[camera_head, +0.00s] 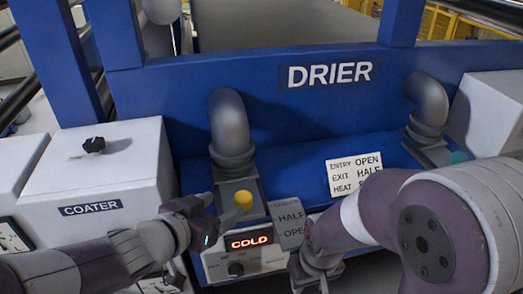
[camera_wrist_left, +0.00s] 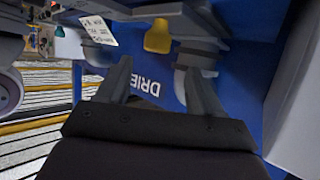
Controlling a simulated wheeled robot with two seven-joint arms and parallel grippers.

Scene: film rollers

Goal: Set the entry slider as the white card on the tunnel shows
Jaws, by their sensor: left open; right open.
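The white card (camera_head: 342,181) leans on the blue tunnel and reads ENTRY OPEN, EXIT HALF; its HEAT line is partly hidden by my right arm. A yellow knob (camera_head: 243,199), apparently the entry slider's, sits below the left pipe. A grey plate reading HALF and OPEN (camera_head: 290,222) is right of it. My left gripper (camera_head: 215,208) is open and empty, just left of the knob. In the left wrist view, the yellow knob (camera_wrist_left: 157,38) lies beyond the open fingers (camera_wrist_left: 158,85), apart from them. My right gripper (camera_head: 315,275) is low in the head view, its fingers hardly visible.
A control panel (camera_head: 214,262) with a red COLD display and dark dial is below the yellow knob. A teal knob (camera_head: 459,157) sits below the right pipe (camera_head: 427,105). The white COATER box (camera_head: 135,185) stands left, with a black knob (camera_head: 94,145) on top.

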